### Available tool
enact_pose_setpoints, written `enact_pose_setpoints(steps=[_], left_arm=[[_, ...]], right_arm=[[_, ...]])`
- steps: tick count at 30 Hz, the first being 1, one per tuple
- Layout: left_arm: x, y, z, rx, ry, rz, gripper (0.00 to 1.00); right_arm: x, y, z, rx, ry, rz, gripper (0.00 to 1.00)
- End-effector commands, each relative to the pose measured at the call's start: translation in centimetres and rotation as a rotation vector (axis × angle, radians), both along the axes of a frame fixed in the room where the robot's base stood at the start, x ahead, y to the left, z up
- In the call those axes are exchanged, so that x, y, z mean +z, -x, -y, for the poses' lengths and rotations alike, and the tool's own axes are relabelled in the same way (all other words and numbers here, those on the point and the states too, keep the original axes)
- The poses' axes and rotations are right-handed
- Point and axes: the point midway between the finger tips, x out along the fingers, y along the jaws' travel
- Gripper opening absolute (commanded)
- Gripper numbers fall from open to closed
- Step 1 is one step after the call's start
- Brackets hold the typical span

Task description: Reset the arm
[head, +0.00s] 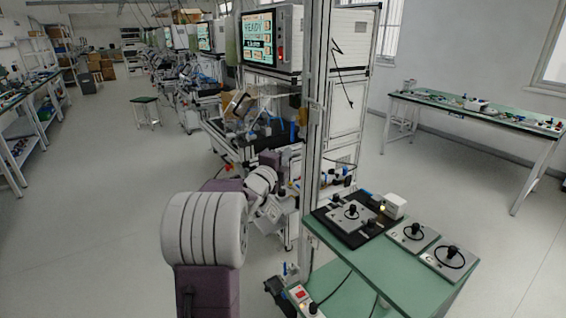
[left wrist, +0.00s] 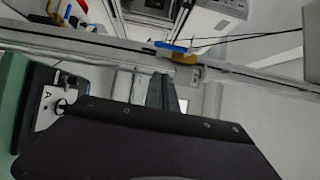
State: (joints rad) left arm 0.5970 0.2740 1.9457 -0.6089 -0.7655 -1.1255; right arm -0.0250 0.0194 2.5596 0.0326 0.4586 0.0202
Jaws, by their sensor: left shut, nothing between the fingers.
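My left arm comes in from the lower left of the head view, with white joints and purple links. Its gripper (head: 272,216) is at the left of the green side table, apart from the plates on it. In the left wrist view the narrow dark fingers (left wrist: 162,92) show beyond the dark housing, shut with nothing between them. My right gripper is in neither view.
A metal post stands close right of my left arm. The green table (head: 358,262) holds a black fixture (head: 340,228), a white box (head: 396,206) and two grey plates with black parts (head: 412,236) (head: 449,257). A machine screen (head: 272,38) reads READY. Open floor lies left.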

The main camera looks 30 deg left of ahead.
Motion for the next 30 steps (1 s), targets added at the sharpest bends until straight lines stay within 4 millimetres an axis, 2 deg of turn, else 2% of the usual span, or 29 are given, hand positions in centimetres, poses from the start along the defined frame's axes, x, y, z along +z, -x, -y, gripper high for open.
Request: enact_pose_setpoints(steps=[3,6,20,23,26,28,29,30], left_arm=[[0.0,1.4,0.2,0.000,-0.001,0.001,0.00],[0.0,1.9,0.4,0.000,-0.001,0.001,0.00],[0.0,1.9,0.4,-0.001,-0.001,0.000,0.00],[0.1,1.5,1.3,-0.019,-0.001,0.000,0.00],[0.9,0.0,6.2,-0.113,-0.009,0.014,0.00],[0.6,-0.7,12.4,-0.214,0.015,0.004,0.00],[-0.8,-0.6,15.1,-0.242,0.056,-0.036,0.00],[-3.5,0.0,17.9,-0.247,0.154,-0.121,0.00]], right_arm=[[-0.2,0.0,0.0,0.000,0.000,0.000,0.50],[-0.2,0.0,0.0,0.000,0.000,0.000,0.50],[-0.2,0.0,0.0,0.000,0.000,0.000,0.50],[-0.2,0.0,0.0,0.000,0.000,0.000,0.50],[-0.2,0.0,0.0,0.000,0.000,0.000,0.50],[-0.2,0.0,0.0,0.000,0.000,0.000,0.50],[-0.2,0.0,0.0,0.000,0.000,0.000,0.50],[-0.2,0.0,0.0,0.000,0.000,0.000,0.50]])
